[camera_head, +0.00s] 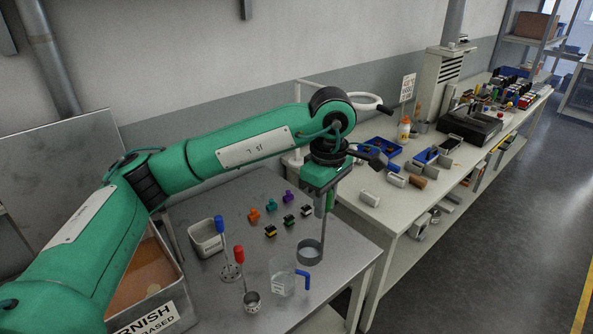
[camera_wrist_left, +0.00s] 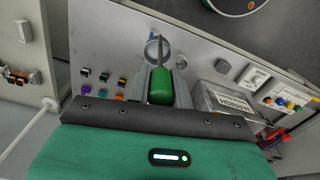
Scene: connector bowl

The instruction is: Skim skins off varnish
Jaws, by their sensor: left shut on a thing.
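My left gripper (camera_head: 326,190) is shut on the green handle (camera_head: 330,201) of a tool. The tool's round metal cup (camera_head: 310,251) hangs over the right part of the metal table. The green handle also shows in the left wrist view (camera_wrist_left: 160,88). A perforated skimmer with a blue handle (camera_head: 219,224) and a ladle with a red handle (camera_head: 239,254) stand on the table. The open varnish box (camera_head: 172,262) is at the left, partly hidden by my arm, with a brown surface inside. Its label shows in the left wrist view (camera_wrist_left: 228,103). My right gripper is not in view.
A clear jug with a blue handle (camera_head: 282,279) stands near the table's front. A white tub (camera_head: 205,238) is beside the varnish box. Several small coloured connectors (camera_head: 270,204) lie at the back. A cluttered workbench (camera_head: 397,216) runs along the wall to the right.

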